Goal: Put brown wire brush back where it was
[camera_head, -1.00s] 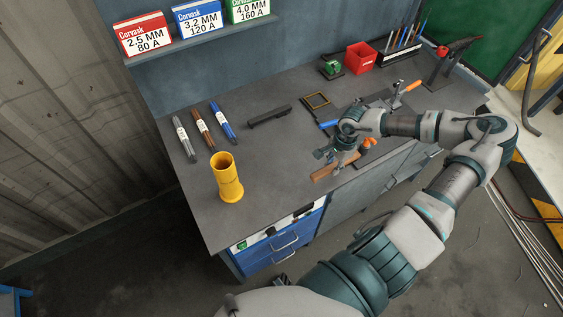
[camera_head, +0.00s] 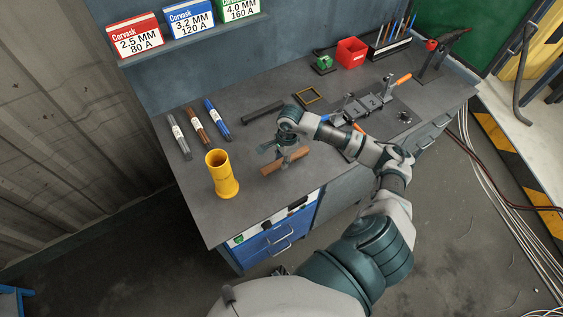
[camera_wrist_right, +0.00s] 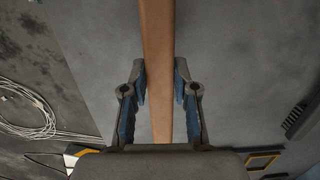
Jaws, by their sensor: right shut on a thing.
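The brown wire brush (camera_head: 284,162) is in the grasp of my right gripper (camera_head: 287,155), near the front edge of the bench. In the right wrist view its long brown wooden handle (camera_wrist_right: 157,60) runs between the two fingers of the gripper (camera_wrist_right: 159,82). Both fingers are closed against its sides. In the head view the brush lies slanted, its right end higher in the picture. I cannot tell whether it touches the bench top. My left gripper is not in view.
A yellow cylinder (camera_head: 222,178) stands on the bench left of the brush. Three rod packs, grey (camera_head: 179,138), brown (camera_head: 197,128) and blue (camera_head: 218,121), lie behind it. A dark brush-like bar (camera_head: 264,112) lies behind my gripper. A metal fixture (camera_head: 365,105) is to the right.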

